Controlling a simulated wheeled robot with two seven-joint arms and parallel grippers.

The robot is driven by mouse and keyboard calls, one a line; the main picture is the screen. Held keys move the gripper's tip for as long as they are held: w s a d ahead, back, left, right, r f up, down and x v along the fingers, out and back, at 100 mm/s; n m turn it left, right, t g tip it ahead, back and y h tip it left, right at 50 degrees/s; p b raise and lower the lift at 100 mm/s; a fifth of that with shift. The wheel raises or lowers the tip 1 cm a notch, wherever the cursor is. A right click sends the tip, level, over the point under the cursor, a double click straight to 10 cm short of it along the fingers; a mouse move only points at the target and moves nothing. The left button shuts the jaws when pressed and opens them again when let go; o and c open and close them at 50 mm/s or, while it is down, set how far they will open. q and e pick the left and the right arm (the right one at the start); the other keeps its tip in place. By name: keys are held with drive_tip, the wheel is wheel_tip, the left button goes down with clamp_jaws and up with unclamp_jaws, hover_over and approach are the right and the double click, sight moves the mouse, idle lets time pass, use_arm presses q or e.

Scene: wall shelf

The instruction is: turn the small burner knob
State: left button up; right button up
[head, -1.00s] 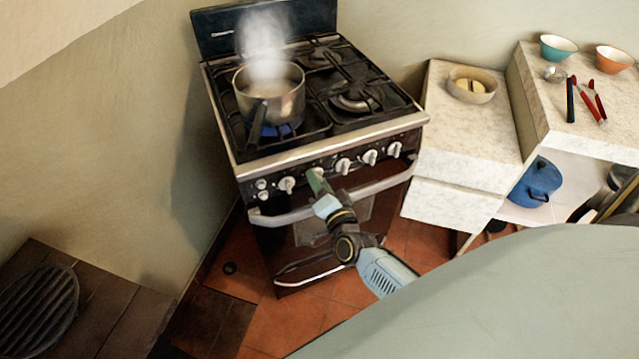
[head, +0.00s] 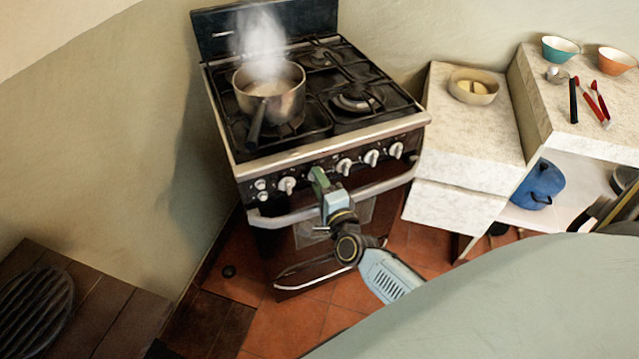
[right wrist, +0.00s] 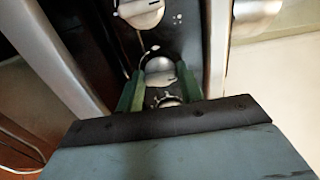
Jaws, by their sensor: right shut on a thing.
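The stove (head: 330,150) has a row of white knobs on its front panel. My right gripper (head: 319,180) is at this panel, between a knob on its left (head: 286,185) and a knob on its right (head: 344,166). In the right wrist view, the green fingers of my right gripper (right wrist: 158,88) stand on both sides of a round pale knob (right wrist: 160,68) and are shut on it. In the head view the gripper hides this knob. My left gripper is in neither view.
A steaming pot (head: 270,95) stands on the front left burner, its dark handle (head: 256,126) pointing forward. The oven handle bar (head: 385,184) runs below the knobs, close to my right gripper. A pale counter (head: 465,135) stands to the right of the stove.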

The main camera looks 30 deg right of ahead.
idle(0.4)
drive_tip(key=o, duration=1)
drive_tip(key=shift+s, duration=0.1)
drive_tip(key=s, duration=0.4)
drive_tip(key=s+a, duration=0.1)
drive_tip(key=s, duration=0.3)
drive_tip(key=s+a, duration=0.1)
drive_tip(key=s, duration=0.4)
drive_tip(key=s+a+f+n+g+y, duration=0.2)
drive_tip(key=s+f+n+g, duration=0.3)
drive_tip(key=f, duration=0.7)
drive_tip(key=s+a+f+n+g+y, duration=0.25)
drive_tip(key=s+f+n, duration=0.35)
drive_tip(key=f, duration=0.6)
drive_tip(key=s+f+n+g, duration=0.3)
drive_tip(key=s+f, duration=0.1)
drive_tip(key=s, duration=0.3)
drive_tip(key=s+d+f+n+g+h, duration=0.1)
drive_tip(key=s+f+n+g, duration=0.2)
drive_tip(key=s+f+n, duration=0.1)
drive_tip(key=s+d+f+n+g, duration=0.1)
drive_tip(key=s+f+n+g, duration=0.2)
drive_tip(key=s, duration=0.6)
drive_tip(key=shift+s+d+f+n+h, duration=0.1)
drive_tip(key=shift+s+f+n+h, duration=0.1)
drive_tip(key=shift+f+n, duration=0.3)
drive_tip(key=shift+s+d+f+n+h, duration=0.1)
drive_tip(key=shift+s+f+n+h, duration=0.1)
drive_tip(key=shift+f, duration=0.45)
